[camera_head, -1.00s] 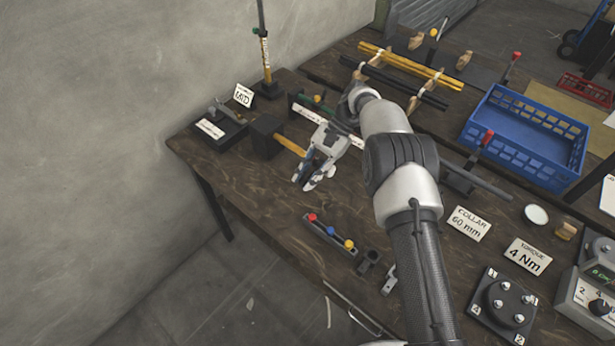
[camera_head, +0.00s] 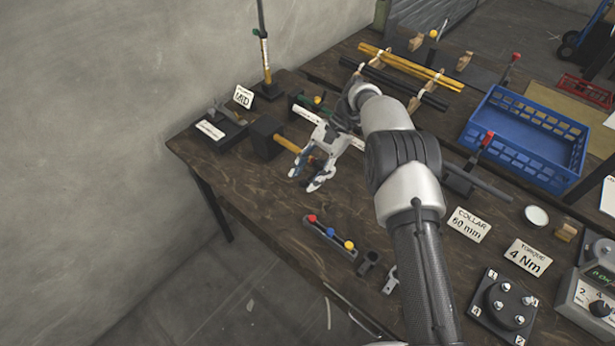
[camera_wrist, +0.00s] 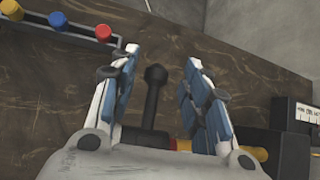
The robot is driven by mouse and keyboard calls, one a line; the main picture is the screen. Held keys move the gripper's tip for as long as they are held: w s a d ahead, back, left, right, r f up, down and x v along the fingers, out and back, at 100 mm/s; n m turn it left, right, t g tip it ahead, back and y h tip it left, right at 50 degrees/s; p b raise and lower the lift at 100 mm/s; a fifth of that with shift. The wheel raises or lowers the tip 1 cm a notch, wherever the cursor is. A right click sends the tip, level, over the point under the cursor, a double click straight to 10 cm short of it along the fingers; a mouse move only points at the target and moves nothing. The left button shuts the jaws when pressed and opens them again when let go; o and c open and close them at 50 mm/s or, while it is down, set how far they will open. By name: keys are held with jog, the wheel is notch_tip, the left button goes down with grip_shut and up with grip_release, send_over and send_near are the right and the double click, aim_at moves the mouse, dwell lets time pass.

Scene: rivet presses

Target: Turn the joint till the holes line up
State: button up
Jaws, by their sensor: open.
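A yellow tube (camera_head: 289,144) sticks out sideways from a black block (camera_head: 264,137) at the left of the bench. Its end runs under my gripper (camera_head: 303,178) in the head view. In the wrist view, a dark bar with a rounded head (camera_wrist: 155,95) lies between the spread fingers of my gripper (camera_wrist: 160,60), apart from both. A red band (camera_wrist: 182,145) and a yellow part (camera_wrist: 258,154) of the tube show beside its base. My gripper is open and empty. The joint's holes cannot be made out, and its base is hidden by my gripper.
A rail with red, blue and yellow knobs (camera_head: 330,237) lies near the front edge. A blue crate (camera_head: 525,137) stands to the right. A collar sign (camera_head: 469,224) and a torque sign (camera_head: 527,256) stand right of my arm. Bare wood lies left of the rail.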

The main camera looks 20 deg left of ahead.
aim_at(308, 179)
notch_tip(308, 179, up, 9)
jog(key=shift+f, duration=0.2)
jog(key=shift+r, duration=0.1)
dwell(0.4)
jog(key=s+d+r+n+t+h, duration=0.1)
jog(key=s+d+r+t, duration=0.2)
jog(key=d+r, duration=0.55)
jog(key=s+d+r+t, duration=0.3)
jog(key=d+r, duration=0.4)
jog(key=r, duration=0.3)
jog(key=s+d+f+n+t+h, duration=0.1)
jog(key=s+d+t, duration=0.2)
jog(key=s+d, duration=0.5)
jog(key=s+d+f+n+t+h, duration=0.1)
jog(key=s+d+t+h, duration=0.1)
jog(key=s+d, duration=0.6)
jog(key=s, duration=0.5)
jog(key=shift+f+n+t+h, duration=0.3)
jog(key=shift+f+n+t, duration=0.1)
